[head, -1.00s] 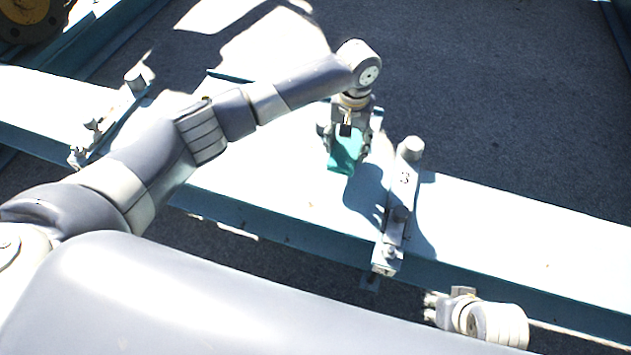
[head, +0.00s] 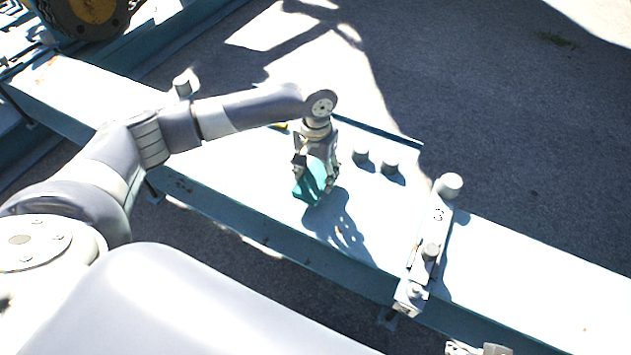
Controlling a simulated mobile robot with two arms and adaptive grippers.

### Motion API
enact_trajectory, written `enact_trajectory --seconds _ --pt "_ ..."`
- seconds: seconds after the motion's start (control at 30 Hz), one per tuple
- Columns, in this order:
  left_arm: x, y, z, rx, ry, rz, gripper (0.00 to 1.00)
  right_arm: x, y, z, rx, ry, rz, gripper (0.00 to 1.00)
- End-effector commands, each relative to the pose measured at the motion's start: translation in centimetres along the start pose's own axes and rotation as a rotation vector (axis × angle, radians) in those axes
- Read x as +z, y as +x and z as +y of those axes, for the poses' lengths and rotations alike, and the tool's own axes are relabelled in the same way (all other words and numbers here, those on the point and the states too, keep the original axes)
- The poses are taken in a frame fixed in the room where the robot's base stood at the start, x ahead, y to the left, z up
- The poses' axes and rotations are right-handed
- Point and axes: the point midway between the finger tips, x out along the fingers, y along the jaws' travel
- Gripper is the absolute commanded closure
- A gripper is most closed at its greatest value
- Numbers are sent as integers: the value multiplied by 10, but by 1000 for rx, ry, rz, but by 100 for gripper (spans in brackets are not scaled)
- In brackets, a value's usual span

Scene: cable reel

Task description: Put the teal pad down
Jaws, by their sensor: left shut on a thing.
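My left gripper (head: 315,168) points down over the pale beam, shut on the teal pad (head: 309,188). The pad shows below and between the fingers; its upper part is hidden by them. A shadow of gripper and pad falls on the beam to the lower right, and I cannot tell whether the pad touches the surface. Part of my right gripper (head: 480,349) shows at the bottom edge, cut off by the frame; its fingers cannot be made out.
The pale beam (head: 500,262) runs from upper left to lower right. A clamp bar marked 3 (head: 428,243) lies across it, right of the pad. Two short grey pegs, one left (head: 361,156) and one right (head: 390,167), stand near the far edge. A yellow-brown reel part (head: 93,8) is at upper left.

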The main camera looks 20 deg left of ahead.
Motion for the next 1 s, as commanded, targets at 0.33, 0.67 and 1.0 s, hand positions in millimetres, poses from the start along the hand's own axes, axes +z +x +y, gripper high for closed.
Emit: enact_trajectory --seconds 0.33,0.67,1.0 --pt "0 34 0 -1 1 0 66 -24 14 -3 -5 -4 112 60" --pt "0 35 0 -1 0 0 66 -24 12 -3 -5 -4 109 60" --pt "0 36 0 -1 0 0 22 -20 12 -2 -4 -3 95 60"
